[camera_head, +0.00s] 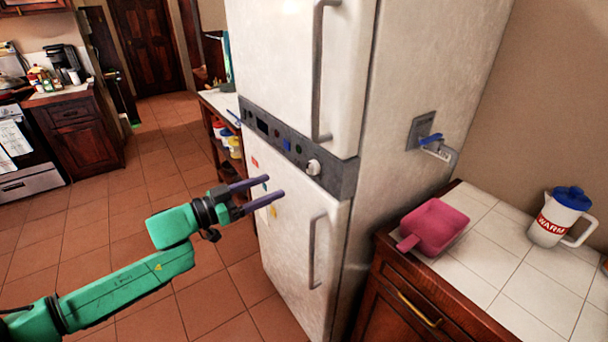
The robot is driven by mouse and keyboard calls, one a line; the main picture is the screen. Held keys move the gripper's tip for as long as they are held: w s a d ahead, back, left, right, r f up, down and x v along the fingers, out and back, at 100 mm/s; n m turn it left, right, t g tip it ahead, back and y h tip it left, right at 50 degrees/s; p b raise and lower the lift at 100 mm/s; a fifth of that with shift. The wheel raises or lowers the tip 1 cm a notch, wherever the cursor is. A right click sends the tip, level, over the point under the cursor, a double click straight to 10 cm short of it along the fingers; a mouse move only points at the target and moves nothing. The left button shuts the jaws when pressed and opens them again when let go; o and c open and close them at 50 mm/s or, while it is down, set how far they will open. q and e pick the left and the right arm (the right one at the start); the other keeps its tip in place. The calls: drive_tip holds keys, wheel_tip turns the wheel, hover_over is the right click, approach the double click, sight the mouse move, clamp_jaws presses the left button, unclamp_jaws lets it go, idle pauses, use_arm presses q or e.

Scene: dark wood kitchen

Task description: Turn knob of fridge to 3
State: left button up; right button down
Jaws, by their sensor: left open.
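The white fridge (288,60) stands in the middle of the view, with a dark grey control strip (335,177) between its upper and lower doors. A round white knob (313,167) sits on the strip towards its right end. The number it points to is too small to read. My left gripper (276,187) is open and empty, in front of the lower door, below and to the left of the knob and apart from it. Its two purple fingers point right. My right gripper is not in view.
The upper door handle (317,80) and lower door handle (312,250) stick out near the knob. A tiled counter (520,285) at right holds a pink dustpan-like scoop (437,226) and a pitcher with blue lid (560,215). The tiled floor (130,220) at left is clear.

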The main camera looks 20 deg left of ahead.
sight(307, 172)
use_arm(q)
drive_tip(key=p+x, duration=0.3)
drive_tip(key=x, duration=0.7)
drive_tip(key=shift+d+r, duration=0.15)
drive_tip(key=shift+d, duration=0.05)
drive_tip(key=shift+w+d, duration=0.15)
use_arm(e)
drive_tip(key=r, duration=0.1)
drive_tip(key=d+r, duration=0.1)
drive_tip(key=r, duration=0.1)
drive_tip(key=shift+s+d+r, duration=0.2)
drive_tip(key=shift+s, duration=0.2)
use_arm(q)
clamp_jaws()
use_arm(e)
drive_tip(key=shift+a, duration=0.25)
